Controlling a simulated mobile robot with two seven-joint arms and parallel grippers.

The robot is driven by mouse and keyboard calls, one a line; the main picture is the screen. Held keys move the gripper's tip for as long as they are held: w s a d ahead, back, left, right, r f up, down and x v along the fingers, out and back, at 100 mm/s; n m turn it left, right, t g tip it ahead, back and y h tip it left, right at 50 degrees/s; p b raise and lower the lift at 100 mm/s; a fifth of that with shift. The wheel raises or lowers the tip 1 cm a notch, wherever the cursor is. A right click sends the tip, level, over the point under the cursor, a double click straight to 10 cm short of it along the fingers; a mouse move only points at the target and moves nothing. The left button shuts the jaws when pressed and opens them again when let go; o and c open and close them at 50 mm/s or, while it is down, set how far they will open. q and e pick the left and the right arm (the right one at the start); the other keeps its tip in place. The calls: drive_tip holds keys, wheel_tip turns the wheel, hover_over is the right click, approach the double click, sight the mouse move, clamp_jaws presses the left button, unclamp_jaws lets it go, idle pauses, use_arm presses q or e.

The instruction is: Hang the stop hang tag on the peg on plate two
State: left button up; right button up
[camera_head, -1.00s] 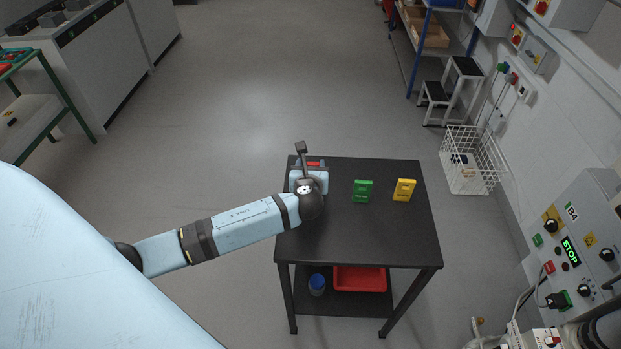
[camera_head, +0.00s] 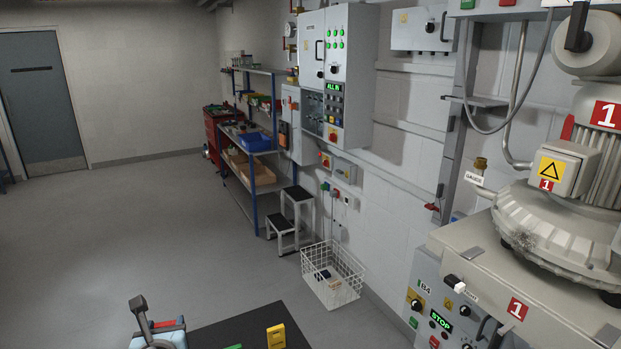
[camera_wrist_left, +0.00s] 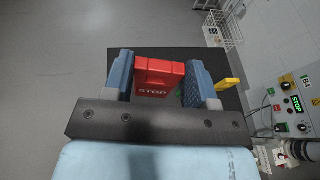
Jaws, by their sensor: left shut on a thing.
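My left gripper (camera_head: 157,325) is low in the head view, at the black table's back left. In the left wrist view its blue fingers (camera_wrist_left: 160,75) are shut on the red stop tag (camera_wrist_left: 158,88), whose lettering reads STOP. Only a red strip of the stop tag (camera_head: 165,323) shows in the head view. My right gripper is not in view. I cannot make out plate two or its peg; the numbered red plates on the machine at the right, such as the lower plate (camera_head: 517,308), read 1.
A yellow tag (camera_head: 276,336) stands on the black table (camera_head: 235,328), with a green tag (camera_head: 233,346) cut off beside it. A white wire basket (camera_head: 332,275) and a step stool (camera_head: 290,222) stand by the wall. Control panel B4 (camera_head: 440,305) is lower right.

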use_arm(q)
drive_tip(key=s+d+r+m+t+h+p, duration=0.1)
drive_tip(key=s+d+m+h, duration=0.3)
drive_tip(key=s+d, duration=0.4)
drive_tip(key=shift+d+r+h, duration=0.15)
drive_tip(key=shift+r+h, duration=0.3)
drive_tip(key=shift+h, duration=0.15)
drive_tip(key=shift+s, duration=0.1)
